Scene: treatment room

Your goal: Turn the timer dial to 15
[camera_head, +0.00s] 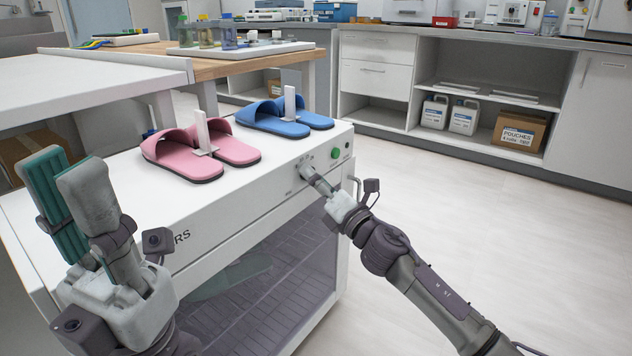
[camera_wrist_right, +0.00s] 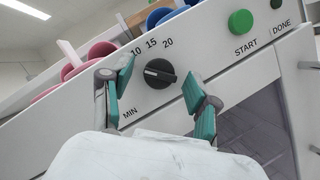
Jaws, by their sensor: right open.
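The timer dial (camera_wrist_right: 159,73) is a round black knob on the white front panel (camera_wrist_right: 75,97), with a raised grip bar lying roughly level. The printed numbers 10, 15 and 20 (camera_wrist_right: 152,43) run above it, and MIN is at its lower left. I cannot tell which end of the bar is the pointer. My right gripper (camera_wrist_right: 157,80) is open, with one teal-padded finger on either side of the dial, seemingly apart from it. In the head view the right gripper (camera_head: 312,178) largely hides the dial. My left gripper (camera_head: 66,175) is raised, open and empty, at the left.
A green START button (camera_head: 336,153) and a DONE light (camera_wrist_right: 276,4) are right of the dial. Pink sandals (camera_head: 222,150) and blue sandals (camera_head: 268,117) stand on top of the white cabinet (camera_head: 240,200). Clear floor (camera_head: 450,220) lies to the right.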

